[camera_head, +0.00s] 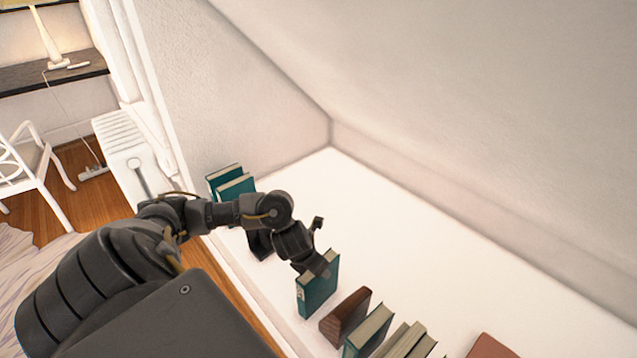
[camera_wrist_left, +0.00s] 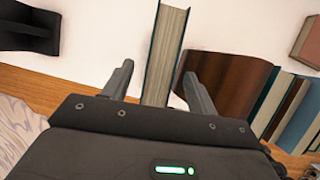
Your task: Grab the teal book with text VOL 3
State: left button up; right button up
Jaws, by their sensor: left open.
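A teal book (camera_head: 318,291) stands upright on the white ledge, apart from the other books; small markings on its spine are too small to read. My left gripper (camera_head: 314,262) is at the top of this book in the head view. In the left wrist view my left gripper (camera_wrist_left: 158,76) is open, with the book's (camera_wrist_left: 166,52) pale page edge and dark covers between its two fingers. Clear gaps show at both sides, so it does not grip the book. My right gripper is not in view.
A brown wooden block (camera_head: 345,317) stands close to the right of the book, followed by another teal book (camera_head: 368,331) and several pale ones. More teal books (camera_head: 236,186) and a black bookend (camera_head: 261,244) are to the left. The ledge (camera_head: 430,260) behind is clear, under the sloped ceiling.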

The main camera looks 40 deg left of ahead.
aim_at(318, 285)
pick_arm(q)
jog(key=b+x, duration=0.1)
jog(key=x, duration=0.4)
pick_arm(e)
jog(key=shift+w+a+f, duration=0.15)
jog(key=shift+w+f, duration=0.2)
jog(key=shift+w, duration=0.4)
pick_arm(q)
jog(key=shift+f+b, duration=0.2)
jog(key=shift+b, duration=0.2)
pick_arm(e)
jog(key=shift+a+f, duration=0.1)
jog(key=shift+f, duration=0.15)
pick_arm(q)
grip_shut()
dwell(0.8)
